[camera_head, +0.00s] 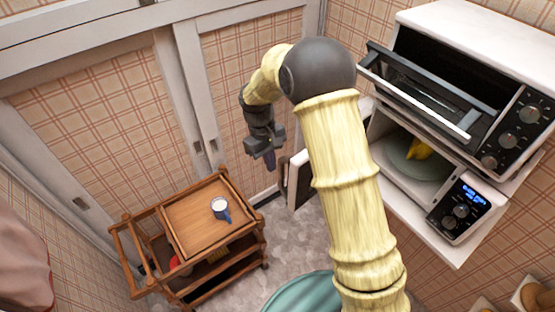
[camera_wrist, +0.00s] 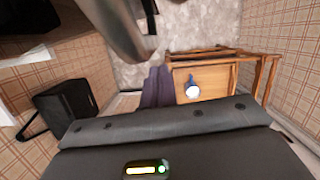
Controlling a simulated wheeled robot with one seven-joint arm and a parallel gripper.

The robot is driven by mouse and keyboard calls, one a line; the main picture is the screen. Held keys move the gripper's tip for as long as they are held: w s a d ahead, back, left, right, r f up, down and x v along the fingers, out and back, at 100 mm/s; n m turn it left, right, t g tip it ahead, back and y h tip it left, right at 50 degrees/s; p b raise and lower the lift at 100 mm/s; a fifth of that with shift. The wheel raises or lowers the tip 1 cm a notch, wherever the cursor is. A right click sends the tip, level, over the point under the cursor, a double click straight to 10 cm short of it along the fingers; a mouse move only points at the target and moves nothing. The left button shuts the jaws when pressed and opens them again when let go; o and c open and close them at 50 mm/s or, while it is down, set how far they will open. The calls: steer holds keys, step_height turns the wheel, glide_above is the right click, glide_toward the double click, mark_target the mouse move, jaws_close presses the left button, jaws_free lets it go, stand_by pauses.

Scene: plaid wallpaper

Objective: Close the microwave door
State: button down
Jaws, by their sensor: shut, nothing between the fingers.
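The microwave (camera_head: 458,212) is at the right in the head view, with a lit blue display. Its cavity is open, with a yellow item (camera_head: 419,148) on a plate inside. Its door (camera_head: 299,181) stands swung wide open, a pale panel with a dark handle, partly hidden behind my arm. My gripper (camera_head: 270,160) is shut and empty, pointing down just left of the door's handle edge; I cannot tell whether they touch. Its purple fingers (camera_wrist: 156,88) lie together in the wrist view.
A toaster oven (camera_head: 465,40) with its door lowered sits above the microwave. A black boxy object (camera_wrist: 66,106) is at the wrist view's left.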

steer(key=shift+s+d, duration=0.35)
